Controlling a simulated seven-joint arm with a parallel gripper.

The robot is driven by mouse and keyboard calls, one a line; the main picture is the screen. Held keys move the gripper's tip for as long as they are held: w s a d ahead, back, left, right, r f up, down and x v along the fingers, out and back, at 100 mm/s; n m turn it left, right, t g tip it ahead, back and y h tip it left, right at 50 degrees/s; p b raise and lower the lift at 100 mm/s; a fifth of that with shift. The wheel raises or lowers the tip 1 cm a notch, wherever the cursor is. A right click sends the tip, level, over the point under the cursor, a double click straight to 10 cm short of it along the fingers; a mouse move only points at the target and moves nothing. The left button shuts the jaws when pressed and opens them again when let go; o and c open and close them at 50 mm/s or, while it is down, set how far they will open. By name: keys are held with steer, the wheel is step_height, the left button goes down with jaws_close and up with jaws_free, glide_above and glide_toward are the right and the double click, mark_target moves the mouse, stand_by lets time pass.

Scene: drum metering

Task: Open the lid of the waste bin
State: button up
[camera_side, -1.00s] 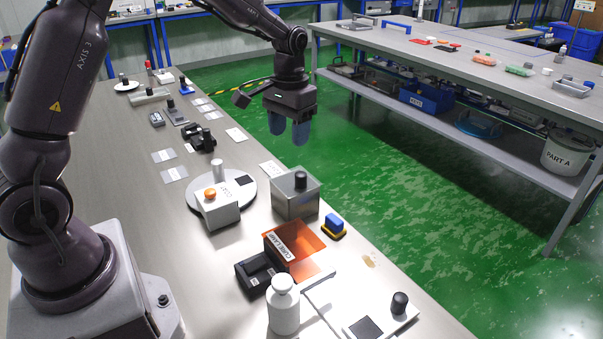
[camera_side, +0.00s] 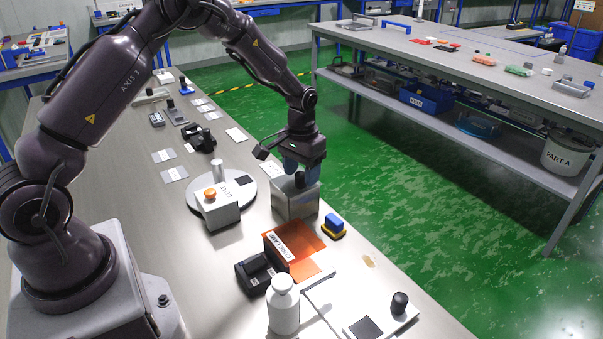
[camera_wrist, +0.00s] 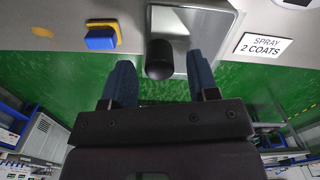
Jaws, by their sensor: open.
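The waste bin (camera_side: 297,204) is a metal box near the table's far edge, with a lid that has a dark round knob (camera_side: 300,180) on top. The lid looks shut. My gripper (camera_side: 294,168) is just above the bin, pointing down, with its two blue fingers open around or close beside the knob. In the wrist view the bin's lid (camera_wrist: 193,22) is at the top, and the knob (camera_wrist: 160,59) shows between and ahead of the open fingers (camera_wrist: 162,85). I cannot tell whether a finger touches the knob.
A blue and yellow block (camera_side: 333,227) stands right of the bin. A white box with an orange button (camera_side: 218,207) and a round plate (camera_side: 247,196) are to its left.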

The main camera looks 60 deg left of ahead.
steer(key=shift+f, duration=0.45)
steer(key=shift+c, duration=0.2)
jaws_close()
steer(key=a, duration=0.8)
steer(key=shift+a, duration=0.4)
steer(key=shift+o, duration=0.2)
jaws_free()
steer(key=shift+r, duration=0.1)
step_height(320, 180, up, 13)
